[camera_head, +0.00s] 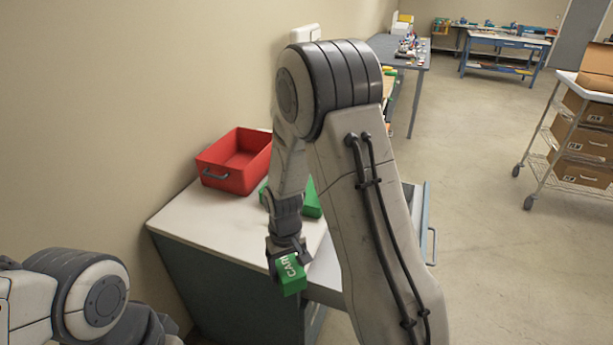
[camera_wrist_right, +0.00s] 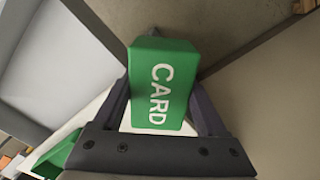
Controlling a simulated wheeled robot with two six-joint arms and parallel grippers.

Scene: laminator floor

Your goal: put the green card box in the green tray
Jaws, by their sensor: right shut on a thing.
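The green card box (camera_head: 291,275) has white "CARD" lettering. My right gripper (camera_head: 287,258) is shut on it and holds it beside the front edge of the white-topped cabinet. In the right wrist view the card box (camera_wrist_right: 161,85) sits between the two fingers of my right gripper (camera_wrist_right: 165,100). The green tray (camera_head: 312,200) is on the cabinet top, behind my right arm, which hides most of it. A green edge (camera_wrist_right: 58,155) shows at the lower left of the right wrist view. My left arm shows at the lower left, but its gripper is out of view.
A red tray (camera_head: 237,162) stands on the cabinet top (camera_head: 190,217) against the wall, left of the green tray. The front left of the top is bare. An open drawer (camera_head: 425,215) juts out at the right. A cart with cardboard boxes (camera_head: 584,140) stands farther off.

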